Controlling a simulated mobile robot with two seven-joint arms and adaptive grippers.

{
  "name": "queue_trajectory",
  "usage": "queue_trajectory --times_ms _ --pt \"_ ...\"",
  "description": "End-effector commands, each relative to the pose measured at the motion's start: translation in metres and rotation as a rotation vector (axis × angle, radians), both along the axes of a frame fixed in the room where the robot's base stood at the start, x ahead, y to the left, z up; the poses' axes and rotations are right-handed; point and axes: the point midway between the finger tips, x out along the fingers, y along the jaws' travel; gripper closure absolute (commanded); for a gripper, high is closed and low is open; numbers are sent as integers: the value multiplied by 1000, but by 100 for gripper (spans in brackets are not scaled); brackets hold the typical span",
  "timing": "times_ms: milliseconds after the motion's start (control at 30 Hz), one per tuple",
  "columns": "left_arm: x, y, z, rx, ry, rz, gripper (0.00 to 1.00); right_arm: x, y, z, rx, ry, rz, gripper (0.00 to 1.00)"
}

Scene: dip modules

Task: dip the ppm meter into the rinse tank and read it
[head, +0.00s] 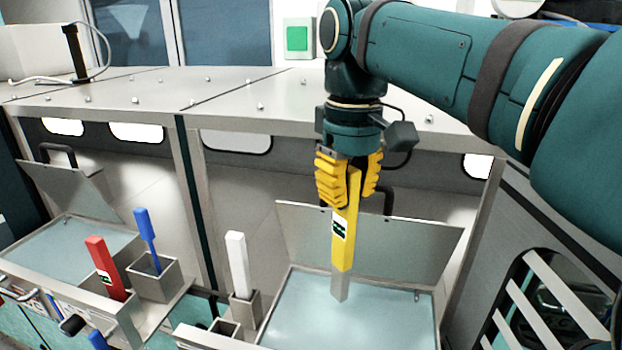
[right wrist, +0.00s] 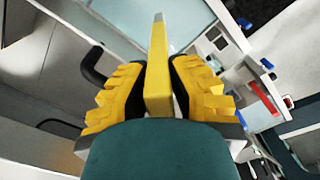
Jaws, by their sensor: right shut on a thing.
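A yellow meter (head: 345,235) with a small dark display and a grey probe tip hangs tip down in my right gripper (head: 349,178), whose yellow fingers are shut on its upper end. The right wrist view shows the same meter (right wrist: 158,75) between the fingers (right wrist: 158,85). Below it is an open tank (head: 300,310) of pale blue liquid with its lid (head: 420,245) raised behind. The probe tip appears over the liquid; I cannot tell whether it touches it. A second open tank (head: 50,240) of similar liquid is at the left. My left gripper is not in view.
A white meter (head: 237,262) stands in a holder left of the nearer tank. A red meter (head: 103,265) and a blue meter (head: 146,235) stand in metal holders between the tanks. Raised lids with black handles and a cabinet panel stand close behind.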

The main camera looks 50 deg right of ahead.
Motion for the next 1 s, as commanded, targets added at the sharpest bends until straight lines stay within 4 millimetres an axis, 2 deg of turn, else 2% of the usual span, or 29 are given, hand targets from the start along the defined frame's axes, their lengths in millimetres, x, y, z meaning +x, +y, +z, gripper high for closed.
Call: queue_trajectory --times_ms 100,300,567,1000 --pt "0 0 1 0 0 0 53 -15 -2 0 -9 3 -63 100" --pt "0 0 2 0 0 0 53 -26 -2 -1 -16 4 -114 100" --pt "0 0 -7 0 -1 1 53 -27 -2 -10 -17 4 -119 100" --pt "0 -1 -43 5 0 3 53 -27 -2 -46 -16 4 -116 100"
